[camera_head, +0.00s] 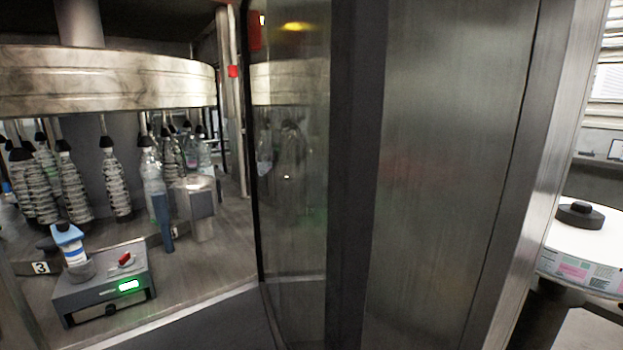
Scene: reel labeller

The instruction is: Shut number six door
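A door-like glass panel (295,200) with a dark upright frame (355,180) stands in the middle of the head view. No number six shows on it, so I cannot tell whether it is the number six door. To its left the machine's inside is in plain view, with no pane clearly visible in front of it. The glass carries reflections of the bottles and the drum. No handle can be made out on the panel. Neither of my grippers is in view.
Inside stand a wide metal drum (110,80), several ribbed bottles (75,190) and a grey device (105,290) with a green display. A plate marked 3 (40,268) is at left. A brushed metal panel (450,170) fills the right; a label reel (590,245) lies beyond.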

